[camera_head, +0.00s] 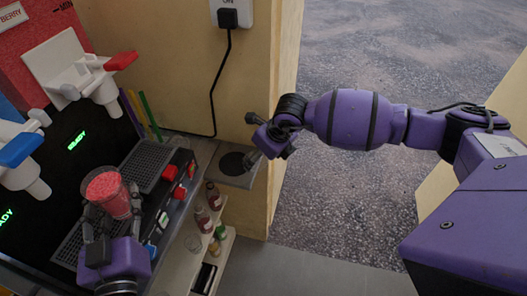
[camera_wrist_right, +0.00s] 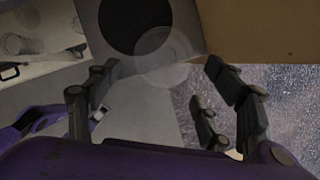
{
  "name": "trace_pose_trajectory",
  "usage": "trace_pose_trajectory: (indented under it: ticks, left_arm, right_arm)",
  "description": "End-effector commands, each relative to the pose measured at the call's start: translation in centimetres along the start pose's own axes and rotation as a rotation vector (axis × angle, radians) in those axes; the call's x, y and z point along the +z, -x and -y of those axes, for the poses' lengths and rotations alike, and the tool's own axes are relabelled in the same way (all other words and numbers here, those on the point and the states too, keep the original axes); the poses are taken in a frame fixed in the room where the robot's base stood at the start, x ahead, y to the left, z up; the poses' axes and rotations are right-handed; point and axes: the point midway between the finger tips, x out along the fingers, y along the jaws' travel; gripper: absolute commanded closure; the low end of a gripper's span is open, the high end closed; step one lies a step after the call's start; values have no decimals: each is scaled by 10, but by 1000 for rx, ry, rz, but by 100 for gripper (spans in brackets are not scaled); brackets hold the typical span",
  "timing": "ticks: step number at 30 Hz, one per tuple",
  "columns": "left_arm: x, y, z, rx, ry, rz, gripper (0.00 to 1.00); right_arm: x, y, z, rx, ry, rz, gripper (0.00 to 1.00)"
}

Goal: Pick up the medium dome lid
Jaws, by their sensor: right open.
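In the right wrist view a faint, clear round shape, which looks like a dome lid (camera_wrist_right: 163,56), shows between the fingertips of my right gripper (camera_wrist_right: 160,68). Its size class and what it rests on are hard to tell. In the head view I cannot make the lid out. My right gripper also shows in the head view (camera_head: 254,140), open, beside the grey counter's right end. My left gripper (camera_head: 112,232) is closed around a clear cup of red slush (camera_head: 105,188) in front of the machine.
A black disc (camera_head: 236,163) is set in the grey counter and also shows in the wrist view (camera_wrist_right: 135,22). Small bottles (camera_head: 213,195) stand on a shelf below. A wooden wall (camera_head: 205,60) with a plugged cable is behind. Slush taps (camera_head: 80,70) are at left. Open floor lies right.

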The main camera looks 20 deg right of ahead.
Motion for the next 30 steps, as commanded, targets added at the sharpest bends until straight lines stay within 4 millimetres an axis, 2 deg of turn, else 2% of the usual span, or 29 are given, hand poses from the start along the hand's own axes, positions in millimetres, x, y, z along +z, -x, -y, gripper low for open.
trace_pose_trajectory:
  ticks: [1, 6, 13, 14, 20, 30]
  left_arm:
    - [-5, 0, 0, 1, 0, -8, 65]
    - [0, 0, 0, 0, 0, -1, 65]
    - [0, 0, 0, 0, 0, -1, 65]
    - [0, 0, 0, 0, 0, -1, 65]
    - [0, 0, 0, 0, 0, -1, 65]
    - [0, 0, 0, 0, 0, -1, 65]
  right_arm:
    - [4, -5, -2, -1, 2, 5, 26]
    - [3, -24, -1, -1, 0, 3, 26]
    - [3, -25, -1, -2, 1, 5, 26]
    - [3, -25, -1, -2, 1, 5, 28]
    - [3, -25, -1, -1, 1, 4, 54]
    - [2, -25, -1, -1, 0, 4, 55]
